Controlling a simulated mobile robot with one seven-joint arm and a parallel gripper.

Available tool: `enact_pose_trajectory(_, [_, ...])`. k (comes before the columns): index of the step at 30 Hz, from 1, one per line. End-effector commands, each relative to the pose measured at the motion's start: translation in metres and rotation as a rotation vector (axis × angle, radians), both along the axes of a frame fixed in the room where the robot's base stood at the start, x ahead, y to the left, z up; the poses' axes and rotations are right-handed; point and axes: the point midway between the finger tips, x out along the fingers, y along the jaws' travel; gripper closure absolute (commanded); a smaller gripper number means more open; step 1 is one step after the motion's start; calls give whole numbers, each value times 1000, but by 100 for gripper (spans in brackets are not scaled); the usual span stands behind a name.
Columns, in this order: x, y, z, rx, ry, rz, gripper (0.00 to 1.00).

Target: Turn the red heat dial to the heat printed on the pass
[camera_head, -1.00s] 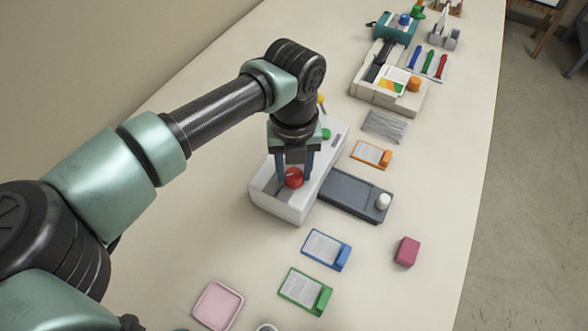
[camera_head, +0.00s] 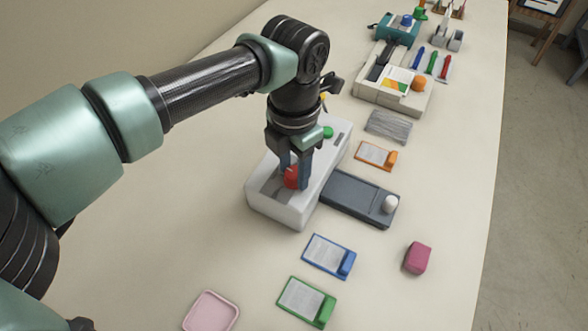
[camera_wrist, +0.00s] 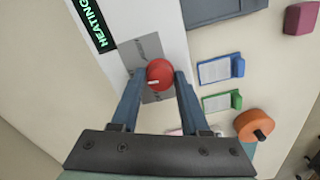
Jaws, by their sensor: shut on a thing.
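The red heat dial (camera_head: 291,177) sits on a grey plate at the near end of the white laminator (camera_head: 268,208). My gripper (camera_head: 294,172) points down from above, with one finger on each side of the dial. In the wrist view the dial (camera_wrist: 160,72) is between the fingertips (camera_wrist: 160,78), and the gripper is shut on it. A pale mark on the dial points to the left in that view. A display (camera_wrist: 92,25) on the laminator reads "HEATING". Cards with orange (camera_head: 375,155), blue (camera_head: 328,256) and green (camera_head: 306,301) frames lie nearby; their print is too small to read.
A dark grey tray (camera_head: 350,200) with a white knob touches the laminator's right side. A pink block (camera_head: 417,258) and a pink dish (camera_head: 211,312) stand nearer. An orange round thing (camera_wrist: 254,124) shows in the wrist view. Table left of the laminator is bare.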

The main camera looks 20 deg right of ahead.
Motion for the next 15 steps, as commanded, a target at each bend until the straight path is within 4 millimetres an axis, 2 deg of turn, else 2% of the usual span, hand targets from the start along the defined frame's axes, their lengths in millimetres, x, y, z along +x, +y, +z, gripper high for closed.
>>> enact_pose_trajectory(15, [1, 0, 0, -2, -2, -488, 100])
